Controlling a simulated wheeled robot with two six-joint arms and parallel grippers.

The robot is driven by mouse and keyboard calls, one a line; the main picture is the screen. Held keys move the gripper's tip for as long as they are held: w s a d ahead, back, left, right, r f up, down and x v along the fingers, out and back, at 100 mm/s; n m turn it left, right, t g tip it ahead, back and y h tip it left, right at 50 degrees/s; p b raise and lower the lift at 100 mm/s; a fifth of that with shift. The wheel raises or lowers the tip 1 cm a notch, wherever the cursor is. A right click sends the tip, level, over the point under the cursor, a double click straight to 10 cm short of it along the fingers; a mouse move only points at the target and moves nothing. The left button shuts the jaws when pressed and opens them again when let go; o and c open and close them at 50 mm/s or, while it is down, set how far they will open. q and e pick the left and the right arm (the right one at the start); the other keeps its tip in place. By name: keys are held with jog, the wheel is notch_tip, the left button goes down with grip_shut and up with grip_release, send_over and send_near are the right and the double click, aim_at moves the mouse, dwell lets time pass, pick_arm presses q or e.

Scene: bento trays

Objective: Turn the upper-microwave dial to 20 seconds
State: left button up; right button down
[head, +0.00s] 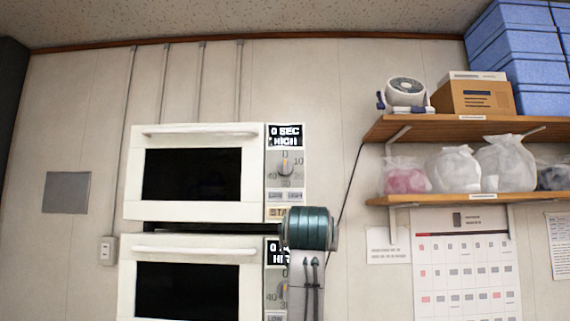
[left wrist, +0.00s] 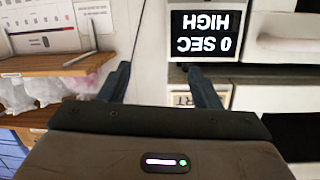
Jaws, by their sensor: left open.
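The upper microwave (head: 133,208) is on the wall at the left of the head view, its door shut. Its dial (head: 285,163) is on the panel right of the door, pointer near 0. Its display (head: 285,136) reads 0 SEC HIGH. My left gripper (left wrist: 156,70) is open and empty in the left wrist view, which is upside down. One finger overlaps the panel by the START label (left wrist: 188,99); the upper dial is not visible there. In the head view my arm's teal link hides the fingers and part of the START button (head: 274,213). My right gripper is not in view.
The lower microwave (head: 126,285) sits directly below; my arm partly covers its panel, and its display (left wrist: 206,36) shows in the wrist view. Wooden shelves (head: 440,199) with bags and boxes are at the right, above a calendar (head: 465,265). The wall between is mostly free.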

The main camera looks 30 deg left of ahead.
pick_arm(q)
jog(key=n+t+y, duration=0.1)
jog(key=n+y, duration=0.1)
send_near(285, 163)
jog(key=v, duration=0.2)
jog(key=p+x, duration=0.4)
jog(key=x, duration=0.5)
jog(key=shift+w+a+r, duration=0.15)
jog(key=shift+w+a, duration=0.05)
jog(key=shift+a, duration=0.05)
jog(key=shift+w+a, duration=0.25)
jog(key=shift+w, duration=0.3)
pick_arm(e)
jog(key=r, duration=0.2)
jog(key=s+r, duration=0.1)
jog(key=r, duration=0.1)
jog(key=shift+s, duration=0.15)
pick_arm(q)
jog(key=c, duration=1)
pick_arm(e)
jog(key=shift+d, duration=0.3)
